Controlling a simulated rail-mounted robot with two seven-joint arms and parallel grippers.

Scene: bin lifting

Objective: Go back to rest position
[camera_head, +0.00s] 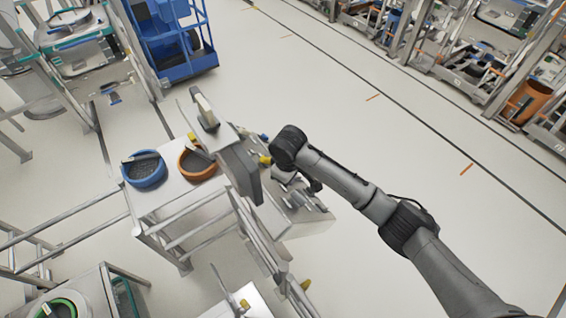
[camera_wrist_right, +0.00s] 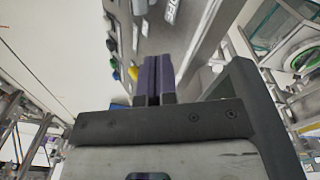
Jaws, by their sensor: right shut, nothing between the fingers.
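My right arm comes in from the lower right of the head view and reaches over the metal work table. My right gripper (camera_wrist_right: 154,64) shows in the right wrist view with its two dark purple fingers side by side, shut and empty. In the head view its fingers are hard to make out beneath the dark wrist. A blue bin (camera_head: 144,172) and an orange bin (camera_head: 197,163) stand on the metal table (camera_head: 172,203), left of my right wrist and apart from it. Each bin has dark contents. My left gripper is not in view.
Metal fixtures and rails of the workstation stand close to my right wrist. A blue cart (camera_head: 183,68) is at the upper left. A machine with a green ring (camera_head: 62,306) is at the lower left. Shelving lines the upper right. The floor (camera_head: 330,85) between is clear.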

